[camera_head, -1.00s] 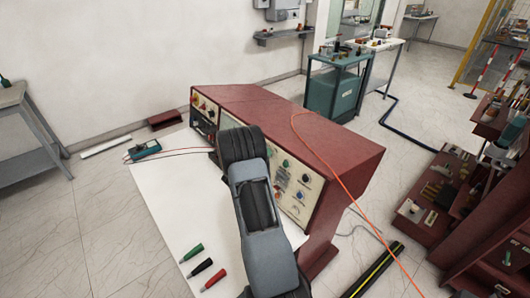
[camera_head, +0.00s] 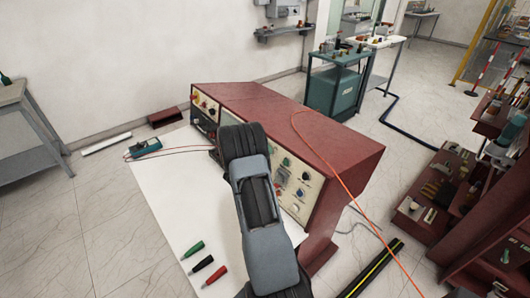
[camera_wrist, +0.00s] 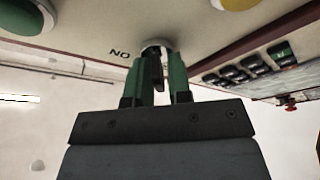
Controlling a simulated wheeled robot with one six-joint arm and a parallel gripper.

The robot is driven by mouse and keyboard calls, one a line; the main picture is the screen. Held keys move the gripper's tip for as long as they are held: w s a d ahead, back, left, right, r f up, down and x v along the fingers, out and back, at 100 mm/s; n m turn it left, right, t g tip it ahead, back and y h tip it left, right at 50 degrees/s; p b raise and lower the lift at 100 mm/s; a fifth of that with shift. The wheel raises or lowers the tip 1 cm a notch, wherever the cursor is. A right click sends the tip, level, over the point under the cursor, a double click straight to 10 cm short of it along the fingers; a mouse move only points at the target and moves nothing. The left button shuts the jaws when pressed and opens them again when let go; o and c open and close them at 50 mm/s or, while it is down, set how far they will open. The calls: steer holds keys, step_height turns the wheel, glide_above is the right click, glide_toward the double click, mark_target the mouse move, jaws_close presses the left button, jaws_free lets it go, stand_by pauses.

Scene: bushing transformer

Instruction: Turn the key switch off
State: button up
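In the wrist view the key switch (camera_wrist: 156,43) is a round, silver-rimmed fitting on the cream panel, beside the printed letters "NO". A dark key-like piece stands out of it, between the two green fingers of my gripper (camera_wrist: 160,68). The fingers are close together, with a narrow gap between them. I cannot tell whether they press on the key or are only around it. In the head view my arm hides the gripper and the key switch in front of the red control console (camera_head: 320,133).
A yellow button (camera_wrist: 238,4) and a green one (camera_wrist: 20,14) sit near the switch. A row of dark switches (camera_wrist: 245,68) lies to the right. The white tabletop (camera_head: 180,200) holds several coloured probes (camera_head: 201,264) and a teal meter (camera_head: 145,148). An orange cable (camera_head: 345,165) crosses the console.

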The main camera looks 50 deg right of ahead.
steer(key=shift+o, duration=1.1)
steer(key=shift+a, duration=0.1)
steer(key=s+a+b, duration=0.1)
steer(key=a+b, duration=0.1)
steer(key=a, duration=1.1)
steer(key=shift+s+a, duration=0.3)
steer(key=shift+s, duration=0.05)
